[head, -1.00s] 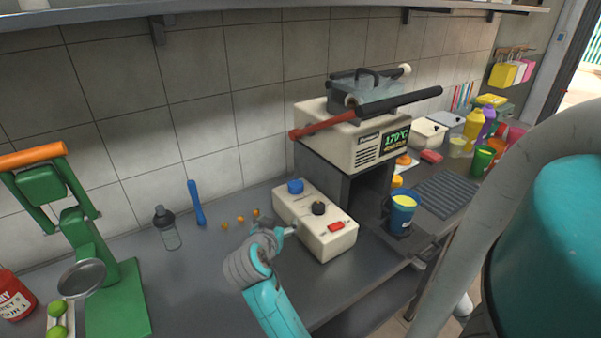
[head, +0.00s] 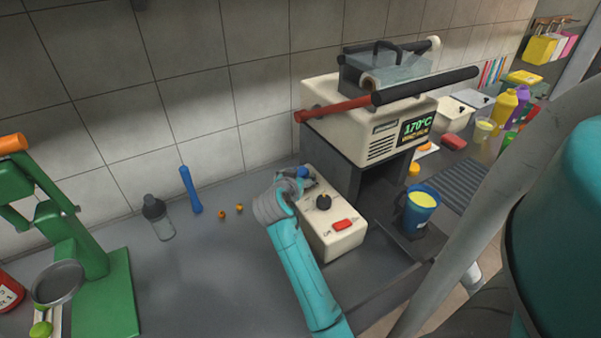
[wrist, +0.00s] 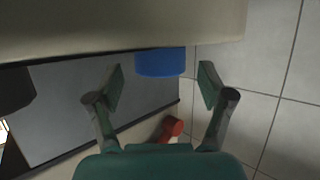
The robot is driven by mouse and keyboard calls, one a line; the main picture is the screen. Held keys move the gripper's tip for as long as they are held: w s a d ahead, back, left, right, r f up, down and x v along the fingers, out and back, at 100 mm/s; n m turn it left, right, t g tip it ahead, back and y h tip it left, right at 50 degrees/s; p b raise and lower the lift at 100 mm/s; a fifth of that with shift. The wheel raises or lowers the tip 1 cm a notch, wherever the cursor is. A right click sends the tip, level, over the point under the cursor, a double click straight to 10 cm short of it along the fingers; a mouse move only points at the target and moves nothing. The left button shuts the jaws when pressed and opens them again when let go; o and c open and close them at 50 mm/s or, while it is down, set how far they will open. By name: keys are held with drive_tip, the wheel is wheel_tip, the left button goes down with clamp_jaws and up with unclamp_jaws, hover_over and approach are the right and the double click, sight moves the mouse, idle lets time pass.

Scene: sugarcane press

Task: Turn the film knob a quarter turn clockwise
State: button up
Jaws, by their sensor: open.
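A cream control box (head: 335,236) stands on the counter with a blue knob (head: 304,172), a black knob (head: 323,202) and a red switch (head: 343,225). I cannot read which knob is labelled for film. My gripper (head: 299,182) is at the blue knob's end of the box and partly hides that knob. In the wrist view, the blue knob (wrist: 160,62) lies between the tips of my open gripper (wrist: 161,72), with a gap on each side. The black knob (wrist: 15,90) is at the left edge there, and the box (wrist: 120,25) fills the top.
A sealing machine (head: 350,125) with a long red and black handle (head: 340,108) and a 170°C display stands right of the box. A blue cup (head: 420,212) sits at its front.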

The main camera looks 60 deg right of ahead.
drive_tip(key=shift+x, duration=1.45)
drive_tip(key=c, duration=1.2)
drive_tip(key=shift+w+m+g, duration=0.1)
drive_tip(key=shift+m+g, duration=0.2)
drive_tip(key=shift+m, duration=0.1)
drive_tip(key=shift+m+g+h, duration=0.3)
drive_tip(key=shift+m+g, duration=0.6)
drive_tip(key=shift+g, duration=0.2)
drive_tip(key=m+g, duration=0.3)
drive_tip(key=g, duration=0.1)
drive_tip(key=shift+m, duration=0.3)
drive_tip(key=m+g+y, duration=0.4)
drive_tip(key=m+g, duration=0.2)
